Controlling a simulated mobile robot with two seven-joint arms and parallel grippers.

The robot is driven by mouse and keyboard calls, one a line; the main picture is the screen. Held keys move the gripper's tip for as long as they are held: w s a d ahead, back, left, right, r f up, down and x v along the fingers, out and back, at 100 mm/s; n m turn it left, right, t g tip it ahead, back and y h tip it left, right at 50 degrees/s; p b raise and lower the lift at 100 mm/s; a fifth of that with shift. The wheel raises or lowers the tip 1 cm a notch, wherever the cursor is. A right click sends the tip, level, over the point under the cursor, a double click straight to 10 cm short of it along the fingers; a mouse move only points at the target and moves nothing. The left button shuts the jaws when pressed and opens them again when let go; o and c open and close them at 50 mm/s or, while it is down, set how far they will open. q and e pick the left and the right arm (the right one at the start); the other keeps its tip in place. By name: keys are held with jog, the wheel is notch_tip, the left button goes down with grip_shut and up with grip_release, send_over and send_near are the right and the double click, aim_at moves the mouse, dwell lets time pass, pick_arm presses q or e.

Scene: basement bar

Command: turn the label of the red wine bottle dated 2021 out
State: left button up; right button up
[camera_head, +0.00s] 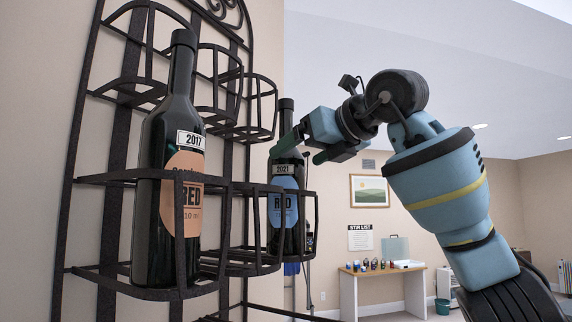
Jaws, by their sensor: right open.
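The 2021 red wine bottle (287,238) stands upright in a ring of the black metal rack. It is dark, with a white 2021 tag and a blue label reading RED; both show towards me, partly crossed by rack bars. My right gripper (296,150) comes in from the right at the bottle's shoulder, open. One green fingertip crosses in front of the bottle's shoulder; the other finger is just to the right. I cannot tell whether either touches the glass. My left gripper is not in view.
A 2017 bottle (165,232) with an orange label stands in a nearer ring to the left. The black rack (116,112) has empty rings above. A table (347,293) with small items, a framed picture (370,191) and a sign (360,237) are far behind.

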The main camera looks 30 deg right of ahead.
aim_at(286, 164)
jog(key=shift+x, duration=2.75)
jog(key=shift+c, duration=0.2)
jog(key=c, duration=0.8)
jog(key=n+g+y, duration=0.1)
jog(key=n+y, duration=0.2)
jog(key=shift+f+y, duration=0.1)
jog(key=shift+y, duration=0.2)
jog(key=shift+c, duration=0.2)
jog(key=shift+n+g+y, duration=1.4)
jog(key=shift+n+y, duration=0.3)
jog(key=shift+y, duration=0.2)
jog(key=o, duration=0.8)
